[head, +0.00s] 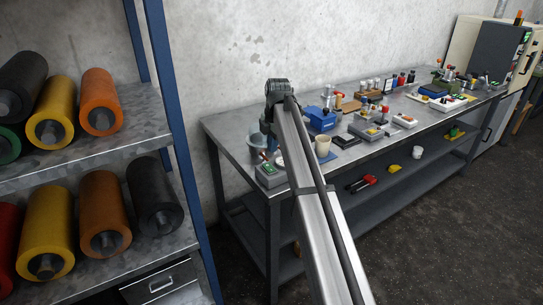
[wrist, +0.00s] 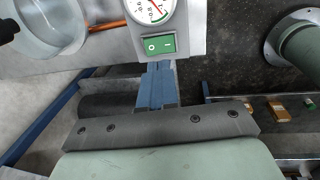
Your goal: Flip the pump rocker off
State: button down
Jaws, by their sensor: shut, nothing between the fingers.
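The pump's green rocker (wrist: 160,45), marked O on the left and I on the right, sits on a light grey panel (wrist: 190,30) under a round gauge (wrist: 155,8) in the wrist view. I cannot tell which side is pressed. My gripper (wrist: 158,66) is shut and empty, its blue fingertips just below the rocker in the picture; I cannot tell if they touch the panel. In the head view the grey pump box (head: 270,178) stands at the bench's near left corner. My arm partly hides that end of the bench, and my fingertips are not clear there.
A clear glass vessel (wrist: 50,25) and an orange tube (wrist: 106,25) lie left of the panel. A grey-green cylinder (wrist: 303,48) shows at right. The bench (head: 218,125) carries a blue box (head: 321,119), a pale cup (head: 323,146) and many small items. A roller shelf (head: 70,165) stands left.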

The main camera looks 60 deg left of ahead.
notch_tip(320, 180, up, 6)
send_over(268, 165)
jog(key=d, duration=0.4)
jog(key=shift+w+a+r, duration=0.1)
jog(key=shift+r, duration=0.1)
jog(key=shift+a+r, duration=0.1)
jog(key=shift+a, duration=0.6)
jog(key=f, duration=0.4)
jog(key=a+f, duration=0.1)
jog(key=f, duration=0.4)
jog(key=a+f, duration=0.1)
jog(key=f, duration=0.4)
